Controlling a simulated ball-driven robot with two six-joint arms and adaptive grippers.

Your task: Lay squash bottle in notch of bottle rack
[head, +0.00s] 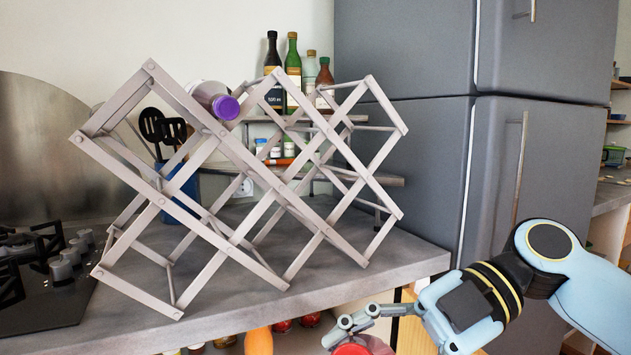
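The bottle rack (284,196) is a light grey folding lattice of crossed slats standing on the counter. A bottle with a purple cap (226,107) and a pale body (203,91), likely the squash bottle, lies in an upper notch at the rack's top left, its cap towards me. Slats hide part of it. No gripper is at it. My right gripper (345,335) is low at the bottom edge, in front of the counter and well away from the bottle. A red round thing shows by its fingers; I cannot tell whether it is held. My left gripper is not in view.
The counter (215,318) is bare in front of the rack. A hob (45,275) lies at the left. A blue utensil holder (180,182) and a small shelf with upright bottles (292,70) stand behind the rack. A grey fridge (405,120) is at the right. Jars (283,326) sit below.

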